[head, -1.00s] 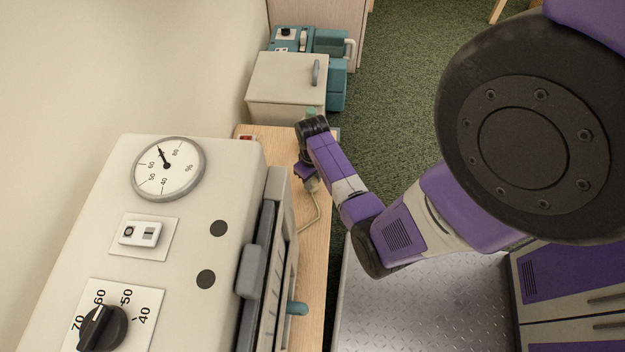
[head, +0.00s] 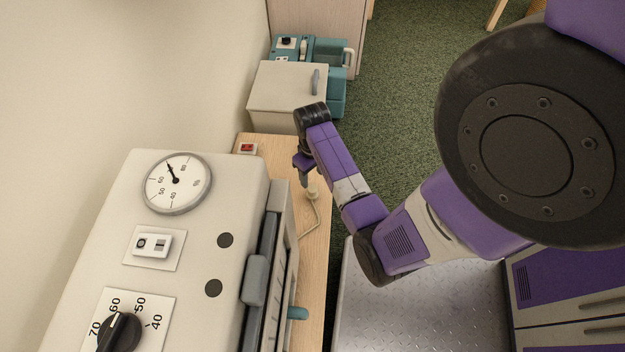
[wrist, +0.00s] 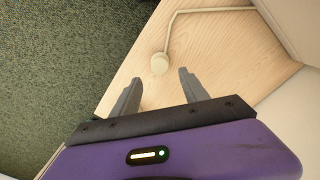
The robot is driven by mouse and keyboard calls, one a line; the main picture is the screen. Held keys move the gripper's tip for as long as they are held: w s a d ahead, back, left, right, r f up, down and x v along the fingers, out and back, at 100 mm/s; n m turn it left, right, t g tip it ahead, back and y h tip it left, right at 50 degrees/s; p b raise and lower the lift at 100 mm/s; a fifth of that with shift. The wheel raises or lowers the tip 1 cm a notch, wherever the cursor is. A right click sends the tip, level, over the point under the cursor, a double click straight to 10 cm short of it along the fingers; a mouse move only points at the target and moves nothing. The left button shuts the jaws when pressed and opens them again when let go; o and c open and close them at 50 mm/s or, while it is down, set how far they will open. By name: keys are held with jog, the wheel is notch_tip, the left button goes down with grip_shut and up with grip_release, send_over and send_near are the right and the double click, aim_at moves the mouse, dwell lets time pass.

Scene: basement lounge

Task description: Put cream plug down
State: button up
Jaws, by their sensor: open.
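The cream plug (wrist: 160,63) rests on the wooden tabletop (wrist: 215,55), with its cream cord running from it. In the wrist view it lies just beyond the fingertips of my gripper (wrist: 158,80), apart from both fingers. My gripper is open and empty, with wood showing between the fingers. In the head view the plug (head: 312,192) shows on the table beside my gripper (head: 304,180), and the cord bends down toward the large cream machine.
The large cream machine (head: 205,235) with dial and knob stands at the left on the table. A small red switch (head: 248,148) sits near the table's back edge. A cream box (head: 288,88) and teal machine stand beyond. Green carpet (head: 395,100) lies to the right.

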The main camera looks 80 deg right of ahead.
notch_tip(320, 180, up, 4)
jog(key=shift+f+p, duration=0.15)
jog(key=shift+p, duration=0.2)
jog(key=o, duration=0.6)
